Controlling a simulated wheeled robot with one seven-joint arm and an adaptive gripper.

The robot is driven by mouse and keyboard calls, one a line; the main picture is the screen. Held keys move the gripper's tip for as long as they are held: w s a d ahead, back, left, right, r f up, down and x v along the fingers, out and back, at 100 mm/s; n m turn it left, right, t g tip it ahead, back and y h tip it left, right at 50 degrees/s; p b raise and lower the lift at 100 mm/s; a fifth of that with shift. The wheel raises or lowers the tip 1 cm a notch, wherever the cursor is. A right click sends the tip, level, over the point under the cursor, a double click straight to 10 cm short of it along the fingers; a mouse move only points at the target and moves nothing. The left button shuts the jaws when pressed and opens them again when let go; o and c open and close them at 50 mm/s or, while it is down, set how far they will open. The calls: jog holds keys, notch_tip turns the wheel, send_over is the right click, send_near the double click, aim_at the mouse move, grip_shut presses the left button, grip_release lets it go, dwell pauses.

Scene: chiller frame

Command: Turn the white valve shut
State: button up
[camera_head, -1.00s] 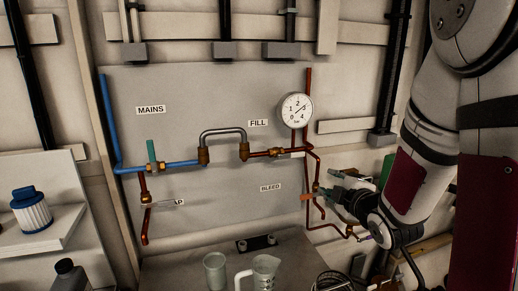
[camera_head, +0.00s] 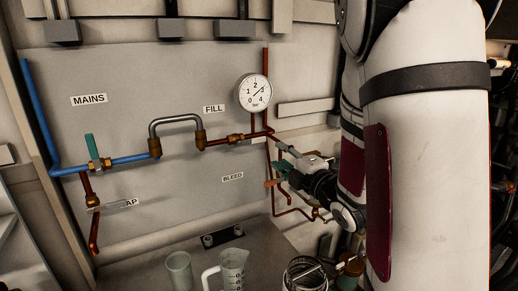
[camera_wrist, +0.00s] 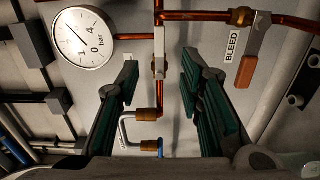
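The white valve is a short white lever (camera_wrist: 159,54) on the copper pipe beside the FILL label. It lies roughly along the pipe. In the head view the white lever (camera_head: 257,154) shows just right of a brass fitting, below the gauge. My gripper (camera_wrist: 160,68) is open, with its green-padded fingers on either side of the lever in the wrist picture. No contact shows, and the depth between fingertips and lever is hard to judge. In the head view my gripper (camera_head: 279,166) is just right of and below the lever.
A pressure gauge (camera_head: 254,92) stands above the pipe. An orange bleed lever (camera_wrist: 246,71) is right of my fingers in the wrist view. A green-handled mains valve (camera_head: 92,150) is at left. A beaker (camera_head: 178,270) and a jug (camera_head: 232,268) stand on the bench below.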

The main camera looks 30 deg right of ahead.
aim_at(260, 141)
jog(key=w, duration=1.1)
grip_shut()
